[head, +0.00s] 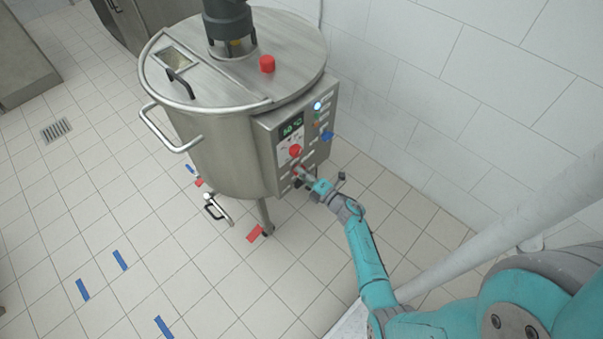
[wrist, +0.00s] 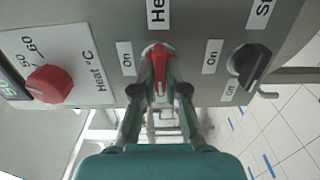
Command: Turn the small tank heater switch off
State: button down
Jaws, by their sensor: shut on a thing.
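The small tank (head: 222,150) is a steel vessel with a control panel (head: 311,129) on its right side. In the wrist view, the red heater switch (wrist: 160,62) sits below a partly cut-off label starting "He". Its red handle runs up and down in that view, with an "On" label to its left. My gripper (wrist: 160,88) has its fingers on both sides of this handle and is shut on it. In the head view, my gripper (head: 305,178) is at the panel's lower part and hides much of the switch there. The switch's "Off" label is not visible.
A black switch (wrist: 248,66) with "On" and "Off" labels is right of the red switch in the wrist view. A red temperature knob (wrist: 48,84) is to the left. A drain valve (head: 216,209) sticks out low on the tank. The white wall (head: 430,90) is close behind.

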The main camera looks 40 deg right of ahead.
dwell(0.3)
jog(key=c, duration=1.2)
grip_release()
jog(key=s, duration=1.2)
jog(key=shift+d, duration=0.2)
jog(key=s+a+r+m+h, duration=0.1)
jog(key=s+a+r+m, duration=0.25)
jog(key=a, duration=0.25)
jog(key=s+a+r+m+t, duration=0.1)
jog(key=s+a+r+m, duration=0.15)
jog(key=s+a, duration=0.2)
jog(key=s+a+r+m+h, duration=0.1)
jog(key=s+a+r+m, duration=0.15)
jog(key=a, duration=0.35)
jog(key=s+a+r+m+g, duration=0.1)
jog(key=s+a+r+m, duration=0.1)
jog(key=s+r, duration=0.3)
jog(key=s+a+r+m+g+y, duration=0.1)
jog(key=s+a+r+m, duration=0.1)
jog(key=s+r+m, duration=0.2)
jog(key=s+a+r+m+g, duration=0.2)
jog(key=s+a+r+m, duration=0.1)
jog(key=s+r, duration=0.4)
jog(key=shift+s+m, duration=0.55)
jog(key=shift+s, duration=0.15)
